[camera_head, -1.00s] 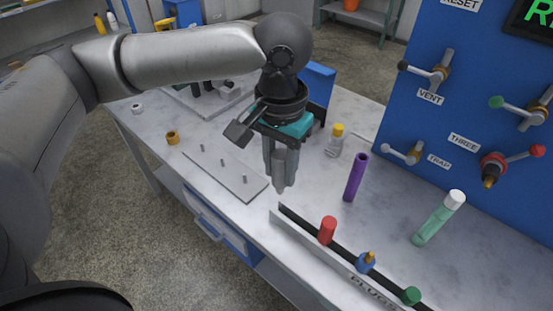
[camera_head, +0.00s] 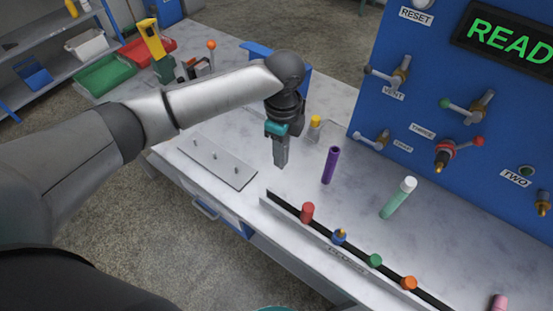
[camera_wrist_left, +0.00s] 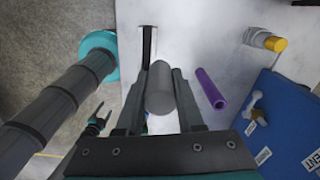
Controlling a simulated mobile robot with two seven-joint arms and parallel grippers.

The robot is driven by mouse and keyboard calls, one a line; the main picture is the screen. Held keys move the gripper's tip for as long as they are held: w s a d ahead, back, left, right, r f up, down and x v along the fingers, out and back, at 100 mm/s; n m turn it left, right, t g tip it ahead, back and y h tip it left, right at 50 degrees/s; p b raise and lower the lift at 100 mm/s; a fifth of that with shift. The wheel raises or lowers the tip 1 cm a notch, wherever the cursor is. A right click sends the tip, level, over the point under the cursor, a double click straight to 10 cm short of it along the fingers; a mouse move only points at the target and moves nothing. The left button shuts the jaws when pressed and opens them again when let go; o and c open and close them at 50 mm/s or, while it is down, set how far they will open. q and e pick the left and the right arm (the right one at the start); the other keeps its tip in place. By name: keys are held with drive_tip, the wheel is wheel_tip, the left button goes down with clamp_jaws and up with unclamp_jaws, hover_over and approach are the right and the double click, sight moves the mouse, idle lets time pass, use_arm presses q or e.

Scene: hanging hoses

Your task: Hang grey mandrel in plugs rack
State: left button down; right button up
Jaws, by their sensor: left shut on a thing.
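My left gripper (camera_head: 280,150) is shut on the grey mandrel, a plain grey cylinder that shows between the fingers in the left wrist view (camera_wrist_left: 160,92). It points downward in the head view, where the fingers and mandrel are hard to tell apart. They appear above the table near the far left end of the plugs rack (camera_head: 312,233). The rack is a long pale rail with a dark strip on top. It holds a red plug (camera_head: 307,212), a blue one (camera_head: 339,236), a green one (camera_head: 375,261) and an orange one (camera_head: 409,283). My right gripper is not in view.
A purple tube (camera_head: 330,165) and a green white-capped tube (camera_head: 398,198) stand behind the rack. A yellow-capped bottle (camera_head: 314,129) is beyond my gripper. A plate with pegs (camera_head: 225,168) lies to the left. A blue valve panel (camera_head: 440,110) rises behind.

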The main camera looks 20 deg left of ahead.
use_arm(q)
drive_tip(key=shift+s+a+f+m+p, duration=0.1)
drive_tip(key=shift+s+f+m+p, duration=0.5)
drive_tip(key=shift+m+p, duration=0.85)
drive_tip(key=shift+s+d+f+m+p, duration=0.1)
drive_tip(key=shift+s+f+m+p, duration=0.55)
drive_tip(key=shift+m, duration=1.45)
drive_tip(key=shift+s+a+f+m+p, duration=0.1)
drive_tip(key=shift+s+f+m+p, duration=0.5)
drive_tip(key=shift+m+p, duration=0.95)
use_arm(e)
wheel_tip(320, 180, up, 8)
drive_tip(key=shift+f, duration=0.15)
use_arm(q)
drive_tip(key=shift+w+f, duration=0.15)
drive_tip(key=shift+w, duration=0.1)
wheel_tip(320, 180, down, 6)
drive_tip(key=b, duration=0.4)
drive_tip(key=shift+b, duration=0.3)
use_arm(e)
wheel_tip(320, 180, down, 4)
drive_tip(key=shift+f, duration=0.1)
use_arm(q)
drive_tip(key=shift+p, duration=0.5)
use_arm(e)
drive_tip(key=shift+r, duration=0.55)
